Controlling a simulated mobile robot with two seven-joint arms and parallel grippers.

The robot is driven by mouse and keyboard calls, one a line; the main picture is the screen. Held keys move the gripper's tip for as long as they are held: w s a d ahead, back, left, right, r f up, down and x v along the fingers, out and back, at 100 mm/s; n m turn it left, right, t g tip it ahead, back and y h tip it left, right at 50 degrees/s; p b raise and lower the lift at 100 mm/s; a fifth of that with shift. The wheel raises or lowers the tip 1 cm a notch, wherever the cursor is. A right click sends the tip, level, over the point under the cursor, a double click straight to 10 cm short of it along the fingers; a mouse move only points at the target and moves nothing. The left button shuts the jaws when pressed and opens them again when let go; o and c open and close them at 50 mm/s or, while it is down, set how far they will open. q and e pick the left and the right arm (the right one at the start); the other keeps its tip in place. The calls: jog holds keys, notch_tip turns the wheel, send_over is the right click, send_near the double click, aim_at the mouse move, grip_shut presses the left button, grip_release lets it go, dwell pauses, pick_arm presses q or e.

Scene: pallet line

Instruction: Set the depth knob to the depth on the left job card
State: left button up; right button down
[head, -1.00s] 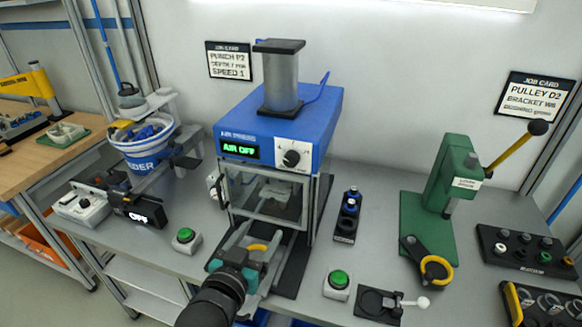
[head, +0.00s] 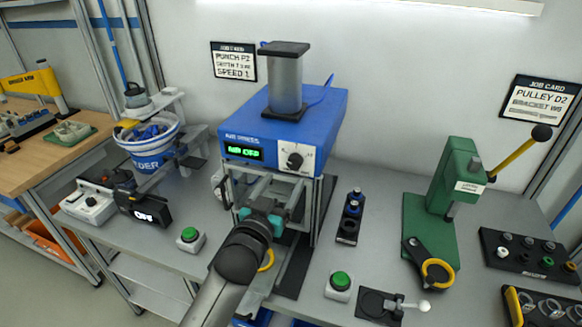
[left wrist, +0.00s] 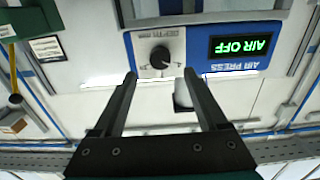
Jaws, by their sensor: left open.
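The depth knob (head: 295,160) is a black round knob on a white dial plate on the front of the blue air press (head: 310,112). In the left wrist view the knob (left wrist: 160,57) appears upside down, between and beyond my fingertips. Its pointer setting is too small to read. The left job card (head: 234,61) on the wall reads punch P2 and speed 1; its depth figure is not legible. My left gripper (head: 276,181) is open and empty, in front of the press below the dial, apart from the knob. My right gripper is not in view.
The press display (head: 244,151) reads AIR OFF. Green buttons (head: 190,235) and (head: 340,281) flank the press on the bench. A dark holder (head: 350,216) with blue-topped pieces and a green lever press (head: 440,215) stand to the right. A bucket (head: 147,140) stands left.

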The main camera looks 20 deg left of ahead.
aim_at(293, 165)
pick_arm(q)
jog(key=shift+w+d, duration=0.15)
jog(key=shift+w, duration=3)
jog(key=shift+c, duration=0.2)
grip_shut()
